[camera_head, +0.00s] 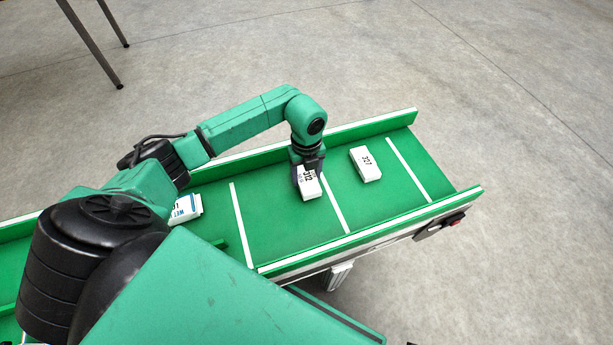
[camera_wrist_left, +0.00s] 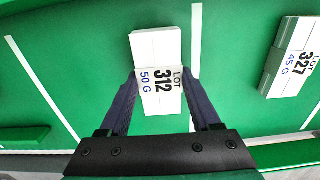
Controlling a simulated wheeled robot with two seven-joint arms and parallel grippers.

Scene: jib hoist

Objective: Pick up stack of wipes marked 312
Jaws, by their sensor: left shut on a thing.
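The white stack of wipes marked 312 (camera_head: 309,187) is on the green conveyor belt (camera_head: 280,222) in the head view. In the left wrist view the stack (camera_wrist_left: 156,47) shows its label "LOT 312 50 G" between the fingers. My left gripper (camera_head: 308,170) comes down over the stack from above and is shut on it, one finger on each side (camera_wrist_left: 160,95). I cannot tell whether the stack touches the belt or is slightly raised. My right gripper is not in view.
A white stack marked 327 (camera_head: 365,164) lies to the right on the belt. Another white pack (camera_head: 186,208) lies to the left, partly hidden by my arm. White-edged side rails (camera_head: 370,237) border the belt. A table leg (camera_head: 92,45) stands at the upper left.

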